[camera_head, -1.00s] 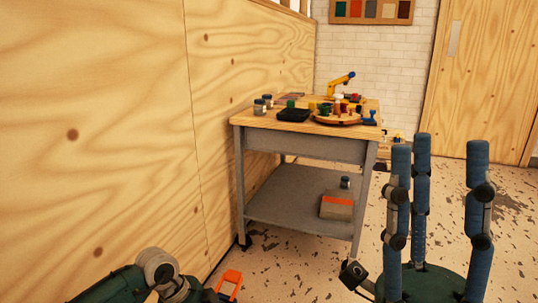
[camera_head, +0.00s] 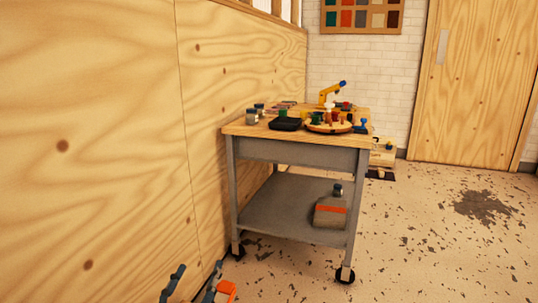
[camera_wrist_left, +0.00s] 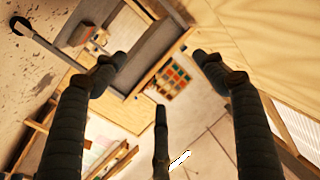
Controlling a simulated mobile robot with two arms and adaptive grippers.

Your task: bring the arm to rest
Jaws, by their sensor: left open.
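The gripper is open and empty. The rest of my left arm is out of the head view. My right gripper is in neither view.
A wheeled worktable (camera_head: 292,150) with several small items on top stands beside the plywood wall (camera_head: 110,140). A colour chart (camera_head: 362,14) hangs behind. The speckled floor (camera_head: 430,240) at right is largely clear.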

